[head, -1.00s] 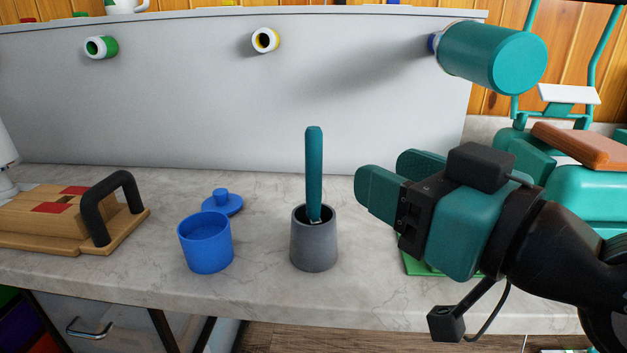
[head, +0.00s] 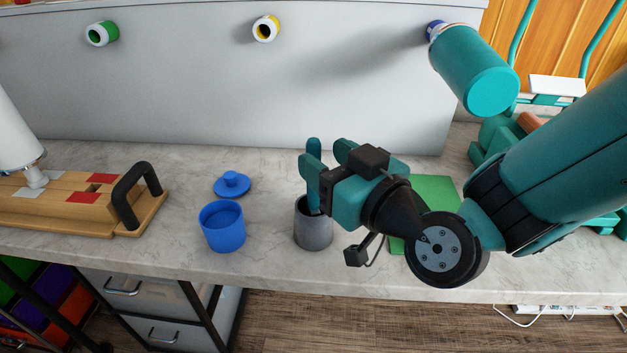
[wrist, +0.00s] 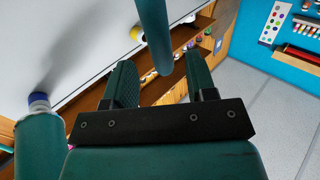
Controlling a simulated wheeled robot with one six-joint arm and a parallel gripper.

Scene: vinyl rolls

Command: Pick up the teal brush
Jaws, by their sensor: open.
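The teal brush (head: 313,148) stands upright, handle up, in a grey cup (head: 313,232) on the counter. My gripper (head: 325,160) is open at the handle's height, just in front and to the right of it, and one finger hides part of the handle. In the wrist view the brush handle (wrist: 154,35) comes down from the top and ends between and beyond the open fingers of my gripper (wrist: 160,85). I cannot tell whether a finger touches it. The brush's lower end is hidden in the cup.
A blue pot (head: 222,228) and its blue lid (head: 232,184) are left of the cup. A wooden block with a black handle (head: 136,195) is further left. A green mat (head: 433,192) lies to the right. A grey panel (head: 200,90) rises behind.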

